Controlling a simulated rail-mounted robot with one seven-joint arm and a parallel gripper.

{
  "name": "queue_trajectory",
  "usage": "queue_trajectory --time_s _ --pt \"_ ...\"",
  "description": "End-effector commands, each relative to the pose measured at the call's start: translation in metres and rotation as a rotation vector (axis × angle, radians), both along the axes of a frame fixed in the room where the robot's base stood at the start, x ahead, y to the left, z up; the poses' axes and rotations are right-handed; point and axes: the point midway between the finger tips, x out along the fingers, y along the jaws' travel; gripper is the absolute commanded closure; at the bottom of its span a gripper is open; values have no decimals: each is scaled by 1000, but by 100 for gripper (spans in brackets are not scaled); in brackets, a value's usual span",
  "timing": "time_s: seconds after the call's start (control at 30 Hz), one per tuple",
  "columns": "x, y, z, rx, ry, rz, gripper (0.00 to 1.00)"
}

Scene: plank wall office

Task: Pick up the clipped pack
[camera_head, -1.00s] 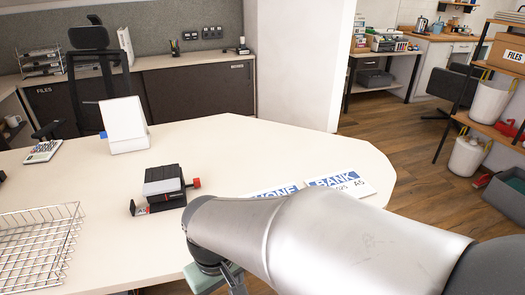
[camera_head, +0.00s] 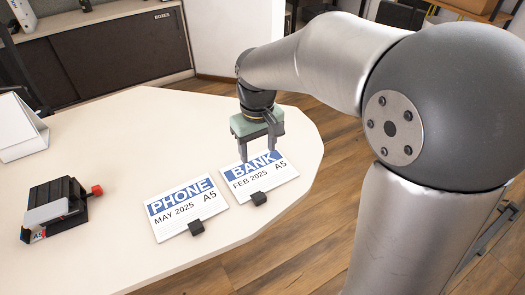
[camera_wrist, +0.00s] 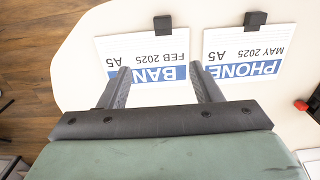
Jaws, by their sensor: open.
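Two white packs with blue title bands lie flat on the pale table, each with a black clip on its near edge in the head view. The PHONE pack, May 2025 A5 (camera_head: 178,222), is on the left. The BANK pack, Feb 2025 A5 (camera_head: 280,176), is on the right, close to the table's curved edge. My gripper (camera_head: 258,156) is open and empty, pointing down over the blue-band end of the BANK pack. In the wrist view the fingers (camera_wrist: 160,68) are spread either side of the BANK pack's (camera_wrist: 145,46) band, with the PHONE pack (camera_wrist: 243,42) to the right.
A black device with a red knob (camera_head: 62,208) sits left on the table (camera_head: 135,130). A white stand (camera_head: 20,135) is at the far left. Table behind the packs is clear. A dark cabinet (camera_head: 115,50) stands beyond the table. Wooden floor lies past the right edge.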

Motion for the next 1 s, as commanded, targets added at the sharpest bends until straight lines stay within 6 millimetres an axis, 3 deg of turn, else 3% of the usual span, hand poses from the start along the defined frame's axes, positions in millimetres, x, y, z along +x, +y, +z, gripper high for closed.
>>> queue_trajectory --time_s 0.43,0.77,1.0 --pt "-1 0 -93 -1 4 2 42" --pt "-2 0 -122 -1 2 1 42" --pt "-8 -1 -157 -1 4 1 42"
